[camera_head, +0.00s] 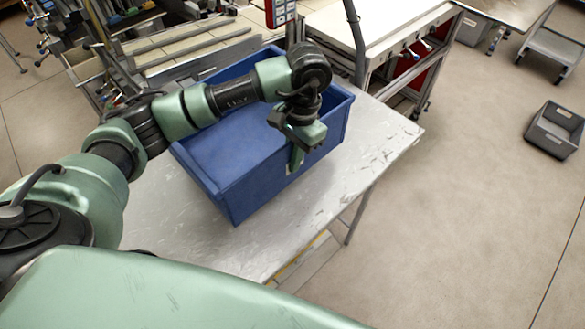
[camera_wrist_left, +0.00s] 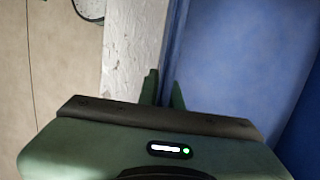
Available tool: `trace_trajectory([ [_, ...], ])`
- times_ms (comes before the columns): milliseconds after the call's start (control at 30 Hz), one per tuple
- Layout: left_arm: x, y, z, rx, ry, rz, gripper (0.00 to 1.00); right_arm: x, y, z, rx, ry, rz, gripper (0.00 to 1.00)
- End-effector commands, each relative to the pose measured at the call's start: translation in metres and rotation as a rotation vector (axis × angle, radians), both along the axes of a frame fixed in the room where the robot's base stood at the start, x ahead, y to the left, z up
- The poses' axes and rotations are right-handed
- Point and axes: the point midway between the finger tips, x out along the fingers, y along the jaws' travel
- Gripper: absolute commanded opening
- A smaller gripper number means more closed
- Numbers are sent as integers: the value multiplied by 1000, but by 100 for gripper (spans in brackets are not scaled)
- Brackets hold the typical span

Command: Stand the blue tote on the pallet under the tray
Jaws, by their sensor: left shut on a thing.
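The blue tote (camera_head: 240,160) is a large open bin standing on a worn silver table (camera_head: 165,215) in the head view. My left gripper (camera_head: 296,158) reaches over the tote and is shut on its near right wall. In the left wrist view, the two green fingers (camera_wrist_left: 163,90) straddle the top of the blue tote wall (camera_wrist_left: 215,60). The tote looks empty where I see inside; my arm hides part of it. No pallet can be made out clearly, nor a tray that I can name for sure. My right gripper is not in view.
Something flat and yellowish (camera_head: 305,258) shows low under the table's front edge. A grey bin (camera_head: 555,129) lies on the floor at the right. A white-topped workbench (camera_head: 385,22) stands behind the table.

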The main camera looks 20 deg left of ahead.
Motion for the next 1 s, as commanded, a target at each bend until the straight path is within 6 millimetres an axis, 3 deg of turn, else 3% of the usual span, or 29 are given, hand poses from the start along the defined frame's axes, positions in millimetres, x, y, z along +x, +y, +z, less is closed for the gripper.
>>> trace_trajectory([
  [167, 1, 0, -9, 1, -4, 2, 0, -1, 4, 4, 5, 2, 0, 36],
  [500, 1, 0, -47, 1, -3, 3, 0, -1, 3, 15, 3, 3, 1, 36],
  [933, 1, 0, -53, 1, -5, 2, 0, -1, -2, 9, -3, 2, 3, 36],
  [1000, 0, 0, -54, 0, -1, 0, 19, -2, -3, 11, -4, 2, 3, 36],
])
